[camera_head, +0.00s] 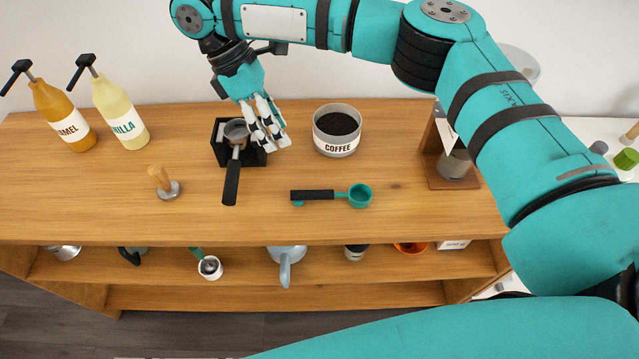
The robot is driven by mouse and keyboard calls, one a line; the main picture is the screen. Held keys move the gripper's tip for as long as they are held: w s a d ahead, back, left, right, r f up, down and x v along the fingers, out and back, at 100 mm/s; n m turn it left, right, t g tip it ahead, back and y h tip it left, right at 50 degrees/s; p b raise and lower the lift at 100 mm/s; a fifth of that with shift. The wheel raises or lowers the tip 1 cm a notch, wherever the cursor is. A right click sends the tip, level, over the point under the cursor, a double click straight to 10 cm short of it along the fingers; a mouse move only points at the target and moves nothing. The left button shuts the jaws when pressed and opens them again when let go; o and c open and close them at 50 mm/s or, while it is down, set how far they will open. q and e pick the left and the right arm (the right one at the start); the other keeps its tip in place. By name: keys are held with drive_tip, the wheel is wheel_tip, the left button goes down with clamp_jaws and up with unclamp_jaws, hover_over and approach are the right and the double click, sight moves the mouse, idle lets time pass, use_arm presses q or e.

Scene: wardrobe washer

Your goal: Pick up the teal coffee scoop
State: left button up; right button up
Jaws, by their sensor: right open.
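The teal coffee scoop (359,196) lies flat on the wooden counter, its black handle pointing left and its round bowl at the right end. My right gripper (268,138) is open above the counter, up and to the left of the scoop and apart from it. Its pale fingers point down beside a black stand (221,150) with a portafilter (232,180) resting in it. My left gripper does not show.
A coffee tin (336,142) filled with dark grounds stands behind the scoop. A tamper (163,184) and two syrup bottles (64,117) (120,113) stand at the left. A wooden stand (438,172) is at the right. The counter (270,222) around the scoop is clear.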

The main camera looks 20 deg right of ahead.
drive_tip(key=p, duration=0.2)
approach(315, 191)
drive_tip(key=x, duration=0.4)
drive_tip(key=shift+s+f+p, duration=0.1)
drive_tip(key=shift+f+p, duration=0.15)
drive_tip(key=shift+p, duration=0.1)
drive_tip(key=shift+s+d+f, duration=0.1)
drive_tip(key=shift+f, duration=0.05)
drive_tip(key=shift+s+d+f+p, duration=0.1)
drive_tip(key=shift+d+f+p, duration=0.05)
drive_tip(key=shift+f+p, duration=0.2)
drive_tip(key=p+x, duration=0.1)
drive_tip(key=x, duration=0.2)
drive_tip(key=shift+s+d+f, duration=0.1)
drive_tip(key=shift+d+f, duration=0.05)
drive_tip(key=shift+f, duration=0.1)
drive_tip(key=shift+f+p, duration=0.25)
drive_tip(key=shift+p, duration=0.05)
drive_tip(key=shift+f, duration=0.1)
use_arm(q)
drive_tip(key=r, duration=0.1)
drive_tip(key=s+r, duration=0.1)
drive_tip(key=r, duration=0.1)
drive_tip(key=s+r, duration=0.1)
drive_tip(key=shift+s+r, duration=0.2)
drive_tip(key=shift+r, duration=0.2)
use_arm(e)
clamp_jaws()
